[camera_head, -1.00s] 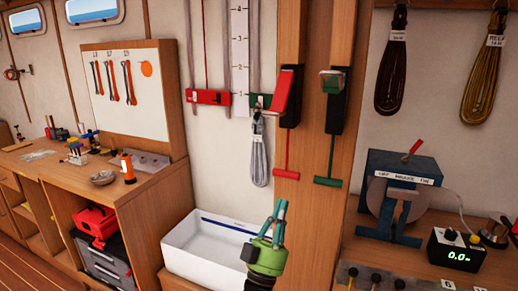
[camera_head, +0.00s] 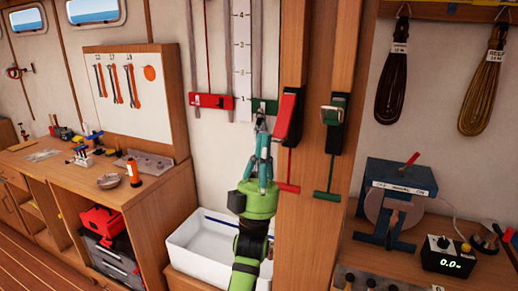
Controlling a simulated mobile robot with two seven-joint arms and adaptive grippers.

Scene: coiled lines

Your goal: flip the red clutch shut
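The red clutch (camera_head: 286,116) is on the left wooden post, a red lever on a dark body. Its lever stands out from the body, tilted down and left. A red T-handle (camera_head: 287,187) on a red line hangs below it. My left gripper (camera_head: 262,136), with teal fingers on a green wrist, points up just left of and slightly below the red lever, with no clear contact. Its fingertips come together and it looks shut. My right gripper is out of view.
A green clutch (camera_head: 335,124) with a green T-handle (camera_head: 327,196) is close by on the right post. A red bracket (camera_head: 211,101) and a white scale (camera_head: 241,60) are on the wall to the left. A white bin (camera_head: 200,246) stands below.

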